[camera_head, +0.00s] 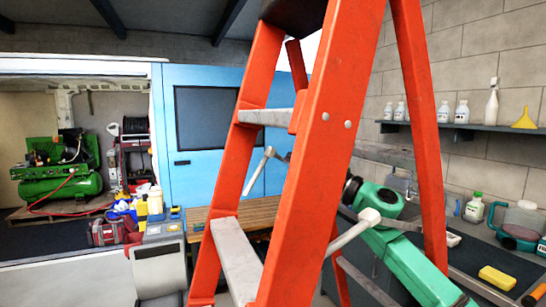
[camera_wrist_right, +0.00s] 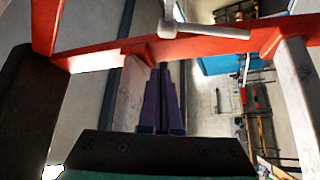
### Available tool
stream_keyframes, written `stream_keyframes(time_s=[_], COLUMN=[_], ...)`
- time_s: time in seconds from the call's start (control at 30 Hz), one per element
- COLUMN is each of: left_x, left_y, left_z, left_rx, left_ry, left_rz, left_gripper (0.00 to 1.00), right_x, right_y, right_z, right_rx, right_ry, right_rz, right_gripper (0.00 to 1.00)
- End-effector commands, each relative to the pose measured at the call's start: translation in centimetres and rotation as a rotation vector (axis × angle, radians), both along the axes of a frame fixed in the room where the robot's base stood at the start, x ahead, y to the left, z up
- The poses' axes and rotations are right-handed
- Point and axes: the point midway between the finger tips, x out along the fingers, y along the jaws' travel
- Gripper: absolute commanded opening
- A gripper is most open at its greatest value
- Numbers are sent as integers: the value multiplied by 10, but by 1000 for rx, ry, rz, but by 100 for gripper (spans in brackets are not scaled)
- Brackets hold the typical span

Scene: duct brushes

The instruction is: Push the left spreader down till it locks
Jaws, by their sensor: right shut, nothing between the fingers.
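An orange stepladder (camera_head: 320,150) with grey steps stands close in front of me. The left spreader (camera_head: 258,172) is a pale bar whose middle joint is raised, so it is bent upward. The right spreader (camera_head: 350,234) is also bent upward at its joint, in front of my green right arm. My right gripper (camera_head: 286,157) reaches behind the ladder's near rail; its dark tip appears beside the left spreader's joint, contact unclear. In the right wrist view its fingers (camera_wrist_right: 163,85) are shut and empty. An orange rail and a pale spreader bar (camera_wrist_right: 205,28) cross above them. My left gripper is out of view.
A workbench with bottles, a green jug (camera_head: 518,228) and a yellow sponge (camera_head: 497,278) is at the right, under a shelf (camera_head: 460,127). A green compressor (camera_head: 60,180) stands far left. The ladder's rails and steps closely surround my right arm.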

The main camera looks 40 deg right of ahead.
Motion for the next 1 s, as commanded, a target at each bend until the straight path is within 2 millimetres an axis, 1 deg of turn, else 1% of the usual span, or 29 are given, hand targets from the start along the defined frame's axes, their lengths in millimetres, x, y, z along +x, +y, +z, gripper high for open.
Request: stream_keyframes(time_s=[0.03,0.17,0.37,0.5,0.6,0.73,0.93,1.0], left_x=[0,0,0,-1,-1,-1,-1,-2], left_y=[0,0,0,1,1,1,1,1], left_z=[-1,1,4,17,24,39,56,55], left_rx=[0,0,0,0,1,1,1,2], left_ry=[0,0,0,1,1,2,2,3], left_rz=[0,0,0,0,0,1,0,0], left_gripper=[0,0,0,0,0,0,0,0], right_x=[-1,7,41,57,66,76,89,88], right_y=[10,17,25,28,30,29,35,27], right_z=[6,14,29,38,40,44,48,37], right_rx=[-19,-26,-25,-19,-21,-16,-18,-17], right_ry=[-7,-11,-13,-16,-14,-13,-12,-6], right_rz=[18,28,25,23,20,16,20,18], right_gripper=[0,0,0,0,0,0,0,0])
